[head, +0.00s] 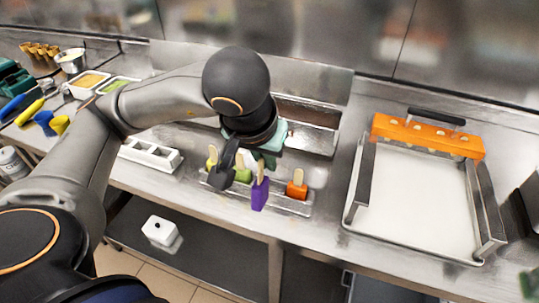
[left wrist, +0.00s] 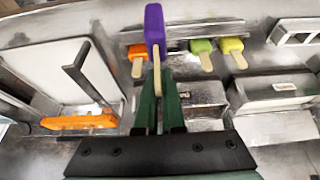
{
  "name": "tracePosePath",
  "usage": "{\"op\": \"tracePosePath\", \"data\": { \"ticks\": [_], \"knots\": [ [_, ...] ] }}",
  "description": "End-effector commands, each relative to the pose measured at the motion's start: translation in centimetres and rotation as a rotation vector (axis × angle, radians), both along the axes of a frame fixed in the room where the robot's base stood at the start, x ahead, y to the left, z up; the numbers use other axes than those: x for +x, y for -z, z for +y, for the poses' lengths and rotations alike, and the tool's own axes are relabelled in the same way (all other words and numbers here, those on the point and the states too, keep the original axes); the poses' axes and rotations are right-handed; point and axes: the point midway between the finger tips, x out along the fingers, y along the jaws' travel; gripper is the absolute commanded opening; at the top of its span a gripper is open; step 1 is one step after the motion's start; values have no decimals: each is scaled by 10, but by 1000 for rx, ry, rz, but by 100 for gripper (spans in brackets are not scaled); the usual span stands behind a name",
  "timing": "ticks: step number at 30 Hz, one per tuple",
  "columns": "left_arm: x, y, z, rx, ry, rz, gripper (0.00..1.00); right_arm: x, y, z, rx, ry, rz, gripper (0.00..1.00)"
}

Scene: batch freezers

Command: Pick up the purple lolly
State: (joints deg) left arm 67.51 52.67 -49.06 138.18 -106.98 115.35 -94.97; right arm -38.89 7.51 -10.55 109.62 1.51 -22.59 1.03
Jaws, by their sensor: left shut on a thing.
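The purple lolly (head: 259,195) hangs upright in the head view, block down and wooden stick up, in front of the metal lolly tray (head: 292,208). The left wrist view shows its purple block (left wrist: 154,27) beyond the fingertips. My left gripper (left wrist: 157,92) is shut on the stick of the purple lolly. In the head view my wrist hides part of this gripper. An orange lolly (head: 297,188), a green lolly (head: 243,175) and a yellow-green lolly (head: 212,158) stand in the tray. My right gripper does not show clearly in either view.
A white multi-hole block (head: 150,154) lies left of the lolly tray. A large metal tray (head: 352,222) with a white inside and an orange bar (head: 428,136) takes up the right side. Food tubs (head: 88,83) stand at the far left. A steel wall closes the back.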

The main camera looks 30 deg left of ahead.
Motion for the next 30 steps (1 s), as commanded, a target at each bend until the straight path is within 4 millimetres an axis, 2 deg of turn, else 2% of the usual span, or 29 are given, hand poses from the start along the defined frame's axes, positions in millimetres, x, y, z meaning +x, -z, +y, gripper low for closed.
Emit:
{"op": "tracePosePath", "data": {
  "ticks": [1, 2, 9, 20, 30],
  "knots": [
    [-9, -11, -6, 2, 6, -11, 0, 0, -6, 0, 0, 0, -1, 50],
    [-15, -13, -9, 3, 6, -11, 0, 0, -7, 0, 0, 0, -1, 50],
    [-39, -18, -23, -1, 1, -7, 0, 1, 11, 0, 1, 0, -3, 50],
    [-54, -27, -31, -3, -1, -2, 0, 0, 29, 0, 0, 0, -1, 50],
    [-56, -46, -31, -2, -2, 0, 0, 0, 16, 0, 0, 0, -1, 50]
  ]
}}
